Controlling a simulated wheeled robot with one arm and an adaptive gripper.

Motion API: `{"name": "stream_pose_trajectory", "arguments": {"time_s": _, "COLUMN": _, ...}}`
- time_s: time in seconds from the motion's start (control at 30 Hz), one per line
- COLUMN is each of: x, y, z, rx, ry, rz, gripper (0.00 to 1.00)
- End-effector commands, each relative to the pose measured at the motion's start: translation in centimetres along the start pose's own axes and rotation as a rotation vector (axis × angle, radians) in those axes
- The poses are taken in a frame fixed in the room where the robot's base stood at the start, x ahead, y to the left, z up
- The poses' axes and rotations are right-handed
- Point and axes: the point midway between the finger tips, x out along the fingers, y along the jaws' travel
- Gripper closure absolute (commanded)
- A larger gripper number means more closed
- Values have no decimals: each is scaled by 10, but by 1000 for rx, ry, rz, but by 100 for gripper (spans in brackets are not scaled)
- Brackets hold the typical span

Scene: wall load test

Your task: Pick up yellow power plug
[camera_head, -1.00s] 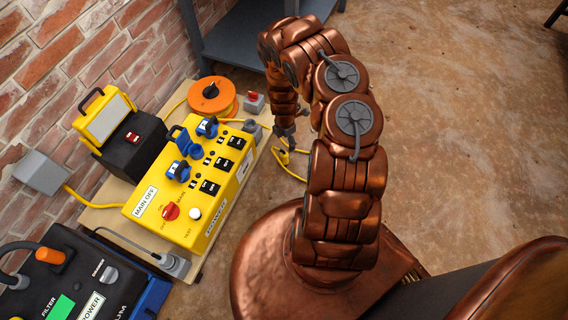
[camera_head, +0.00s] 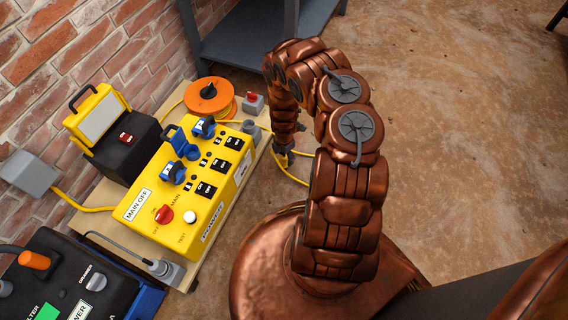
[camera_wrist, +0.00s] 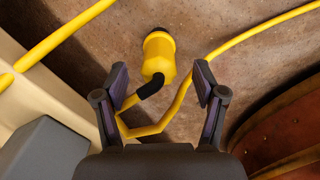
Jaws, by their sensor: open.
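The yellow power plug (camera_wrist: 158,55) lies on the brown floor in the wrist view, ahead of my open gripper (camera_wrist: 160,82). It has a black end and a black sleeve where its yellow cable (camera_wrist: 175,108) leaves it. The cable runs back between the fingers. Nothing is held, and the plug sits near the middle of the gap, beyond the fingertips. In the head view my gripper (camera_head: 285,155) points down at the floor beside the bench, close to the yellow cable (camera_head: 290,178). The plug itself cannot be made out there.
The yellow power box (camera_head: 190,205) stands on a low wooden bench (camera_head: 105,220) left of my gripper. An orange cable reel (camera_head: 210,97), a work light (camera_head: 98,115) and a dark vacuum unit (camera_head: 70,275) are nearby. A grey shelf (camera_head: 255,45) stands behind.

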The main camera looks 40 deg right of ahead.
Motion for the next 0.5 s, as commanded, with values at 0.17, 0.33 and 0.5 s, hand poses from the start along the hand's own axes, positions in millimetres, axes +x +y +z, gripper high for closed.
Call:
{"name": "stream_pose_trajectory", "arguments": {"time_s": 0.17, "x": 21, "y": 1, "z": 2, "rx": 0, "ry": -1, "rz": 1, "gripper": 30}}
{"name": "stream_pose_trajectory", "arguments": {"time_s": 0.33, "x": 36, "y": 1, "z": 2, "rx": 0, "ry": 0, "rz": 0, "gripper": 30}}
{"name": "stream_pose_trajectory", "arguments": {"time_s": 0.5, "x": 44, "y": 1, "z": 2, "rx": 0, "ry": 0, "rz": 0, "gripper": 30}}
